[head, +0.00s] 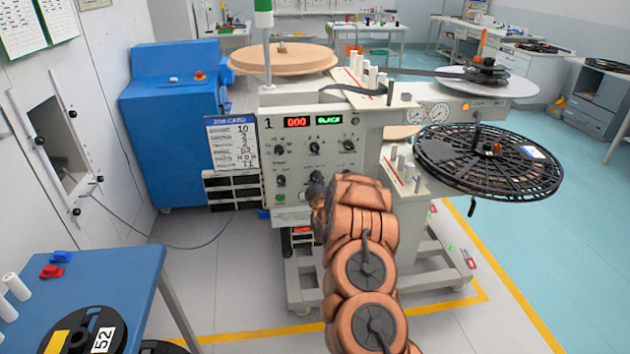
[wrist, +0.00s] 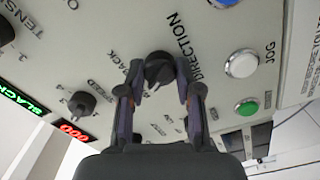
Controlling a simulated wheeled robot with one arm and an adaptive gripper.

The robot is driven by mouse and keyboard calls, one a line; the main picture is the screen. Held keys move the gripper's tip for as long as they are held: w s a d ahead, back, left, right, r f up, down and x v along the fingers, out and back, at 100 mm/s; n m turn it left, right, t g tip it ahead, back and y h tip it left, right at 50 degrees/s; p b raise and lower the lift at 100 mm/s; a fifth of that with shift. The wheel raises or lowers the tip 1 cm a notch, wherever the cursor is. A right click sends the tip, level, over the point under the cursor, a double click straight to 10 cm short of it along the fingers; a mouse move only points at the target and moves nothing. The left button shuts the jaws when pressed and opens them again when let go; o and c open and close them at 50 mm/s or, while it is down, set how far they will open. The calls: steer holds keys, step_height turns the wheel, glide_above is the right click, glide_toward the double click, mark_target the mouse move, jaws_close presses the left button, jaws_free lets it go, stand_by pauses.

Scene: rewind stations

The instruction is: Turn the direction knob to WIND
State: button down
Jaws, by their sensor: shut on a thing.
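The direction knob (wrist: 160,70) is a black knob on the beige control panel (wrist: 130,30), beside the printed word DIRECTION in the wrist view. My gripper (wrist: 160,85) has one finger on each side of it and is shut on it. A pale pointer mark shows at the knob's lower edge in the wrist view. In the head view my gripper (head: 316,186) is at the lower right of the panel (head: 292,168), and my arm hides the knob.
A white JOG button (wrist: 242,63) and a green button (wrist: 246,107) sit close to the knob. Another black knob (wrist: 82,103) is on its other side. A red 000 display (head: 297,122) tops the panel. A blue table (head: 120,275) stands at the lower left.

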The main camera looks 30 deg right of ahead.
stand_by(0.4)
steer(key=c, duration=0.8)
jaws_free()
steer(key=shift+o, duration=0.2)
steer(key=v, duration=1.2)
